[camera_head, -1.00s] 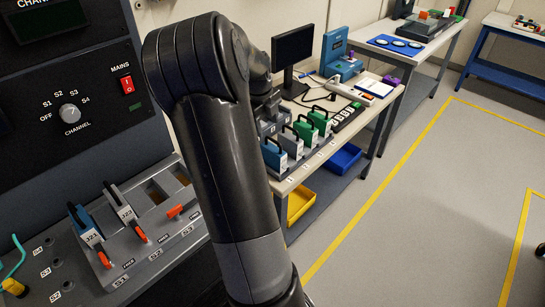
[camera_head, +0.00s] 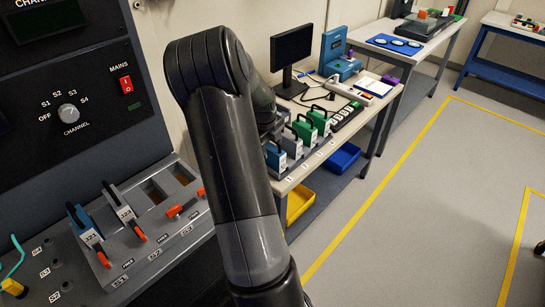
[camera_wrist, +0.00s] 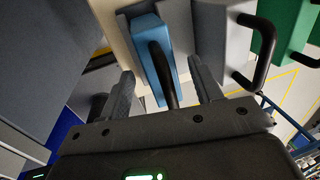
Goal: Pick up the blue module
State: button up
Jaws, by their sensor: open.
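The blue module (camera_head: 275,157) stands at the near left end of a row of modules on the bench, partly covered by my arm in the head view. In the wrist view the blue module (camera_wrist: 152,38) is straight ahead, with its dark loop handle (camera_wrist: 163,72) reaching toward me. My gripper (camera_wrist: 162,88) is open, with one finger on each side of the handle. I cannot tell whether a finger touches it. My gripper is hidden behind my arm in the head view. Another module with a blue part (camera_head: 83,226) sits in slot S1 of the panel at left.
Grey modules (camera_head: 292,145) and green modules (camera_head: 319,122) stand close beside the blue one. A monitor (camera_head: 292,48) is behind the row. The control panel (camera_head: 165,228) is near on the left. Yellow (camera_head: 299,203) and blue bins (camera_head: 343,158) are below. The floor at right is clear.

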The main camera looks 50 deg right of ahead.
jog(key=shift+c, duration=0.2)
jog(key=c, duration=1.1)
jog(key=shift+r, duration=0.15)
jog(key=shift+r, duration=0.25)
jog(key=shift+c, duration=0.6)
notch_tip(320, 180, up, 4)
jog(key=shift+f, duration=0.1)
jog(key=s+d+r, duration=0.1)
jog(key=s+r, duration=0.1)
jog(key=s, duration=0.1)
jog(key=s+d+r, duration=0.1)
jog(key=s+r, duration=0.1)
jog(key=s, duration=0.2)
jog(key=s+d+r, duration=0.1)
jog(key=s+r, duration=0.1)
jog(key=s, duration=0.2)
jog(key=shift+s+d+r, duration=0.1)
jog(key=shift+d+r, duration=0.1)
jog(key=shift+r, duration=0.05)
